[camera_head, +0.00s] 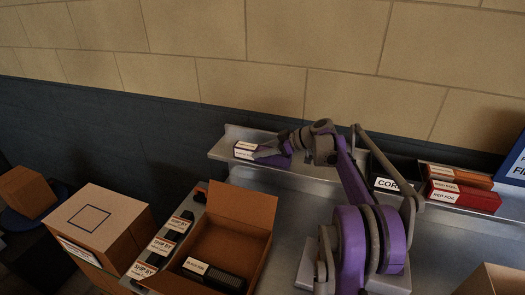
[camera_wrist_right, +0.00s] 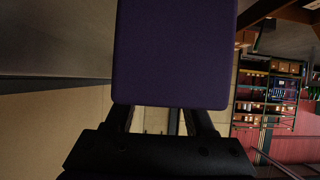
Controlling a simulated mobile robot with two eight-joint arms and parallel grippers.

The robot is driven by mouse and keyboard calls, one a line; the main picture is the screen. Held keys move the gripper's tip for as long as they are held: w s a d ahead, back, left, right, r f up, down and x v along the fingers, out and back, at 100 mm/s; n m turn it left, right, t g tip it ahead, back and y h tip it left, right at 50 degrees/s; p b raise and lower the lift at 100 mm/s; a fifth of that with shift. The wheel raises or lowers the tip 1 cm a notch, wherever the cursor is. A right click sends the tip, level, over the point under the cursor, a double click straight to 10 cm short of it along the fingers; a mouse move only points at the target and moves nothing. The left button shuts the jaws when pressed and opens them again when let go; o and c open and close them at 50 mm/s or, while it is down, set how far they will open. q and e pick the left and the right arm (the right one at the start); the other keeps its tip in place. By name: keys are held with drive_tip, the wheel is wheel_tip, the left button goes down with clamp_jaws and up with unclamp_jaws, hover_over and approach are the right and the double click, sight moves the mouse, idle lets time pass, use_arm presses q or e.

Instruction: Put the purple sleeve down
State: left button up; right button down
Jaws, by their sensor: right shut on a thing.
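The purple sleeve (camera_head: 245,154), a small box with a white label on its end, is at the left end of the raised grey shelf. My right gripper (camera_head: 270,153) is shut on it, reaching in from the right. In the right wrist view the sleeve (camera_wrist_right: 172,55) fills the upper middle as a plain dark purple face, with the gripper's dark fingers (camera_wrist_right: 160,120) below it. I cannot tell whether the sleeve's underside touches the shelf. My left gripper is not in view.
The grey shelf (camera_head: 222,152) also holds a black box labelled "COR..." (camera_head: 386,184) and red foil boxes (camera_head: 463,196) at right. Below stand an open carton (camera_head: 240,207) with a black-labelled box (camera_head: 213,276) inside, and a closed carton (camera_head: 90,222). My arm covers the shelf's middle.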

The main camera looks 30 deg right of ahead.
drive_tip(key=shift+c, duration=1.3)
unclamp_jaws()
drive_tip(key=shift+f, duration=0.1)
drive_tip(key=shift+r, duration=0.2)
drive_tip(key=v, duration=1.2)
drive_tip(key=shift+w+f, duration=0.1)
